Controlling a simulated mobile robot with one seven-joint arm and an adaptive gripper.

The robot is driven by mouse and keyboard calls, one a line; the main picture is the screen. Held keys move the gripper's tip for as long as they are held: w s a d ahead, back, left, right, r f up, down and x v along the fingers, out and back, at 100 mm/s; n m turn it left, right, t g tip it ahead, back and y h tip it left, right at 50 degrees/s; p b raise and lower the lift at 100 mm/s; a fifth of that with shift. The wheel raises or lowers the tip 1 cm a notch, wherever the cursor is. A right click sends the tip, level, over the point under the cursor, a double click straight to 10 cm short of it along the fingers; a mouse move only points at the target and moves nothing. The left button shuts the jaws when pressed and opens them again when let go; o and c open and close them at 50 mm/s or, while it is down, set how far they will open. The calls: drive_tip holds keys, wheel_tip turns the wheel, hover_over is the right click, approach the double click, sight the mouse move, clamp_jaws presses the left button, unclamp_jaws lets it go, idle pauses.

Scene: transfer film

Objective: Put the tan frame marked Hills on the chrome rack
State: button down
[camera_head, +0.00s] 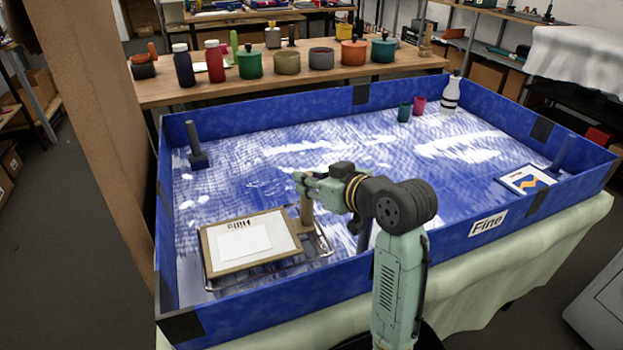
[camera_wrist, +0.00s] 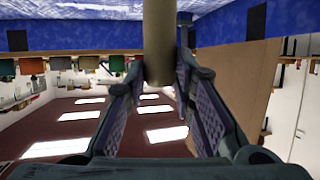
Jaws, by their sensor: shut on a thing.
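The tan frame marked Hills (camera_head: 206,255) lies about flat in the blue-walled tray at the front left, a white sheet in its middle. A tan upright handle (camera_head: 306,210) stands at its right edge. The chrome rack (camera_head: 325,243) shows as thin wire past the frame's right and front edges; the frame covers the rest. I cannot tell whether the frame rests on it or is just above. My gripper (camera_head: 303,185) is shut on the handle from above. In the wrist view the handle (camera_wrist: 159,40) stands between both fingers.
The tray's blue walls (camera_head: 490,235) surround the frame closely at left and front. A dark post (camera_head: 196,146) stands at the back left. A small picture frame (camera_head: 525,180), a white bottle (camera_head: 450,97) and two cups (camera_head: 404,112) are at the right. The wet middle is clear.

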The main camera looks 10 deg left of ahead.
drive_tip(key=c, duration=1.4)
unclamp_jaws()
drive_tip(key=shift+f, duration=0.1)
drive_tip(key=shift+o, duration=0.2)
drive_tip(key=b+v, duration=0.1)
drive_tip(key=v, duration=1.1)
drive_tip(key=shift+r+b, duration=0.2)
drive_tip(key=shift+b, duration=0.1)
drive_tip(key=shift+w+d, duration=0.1)
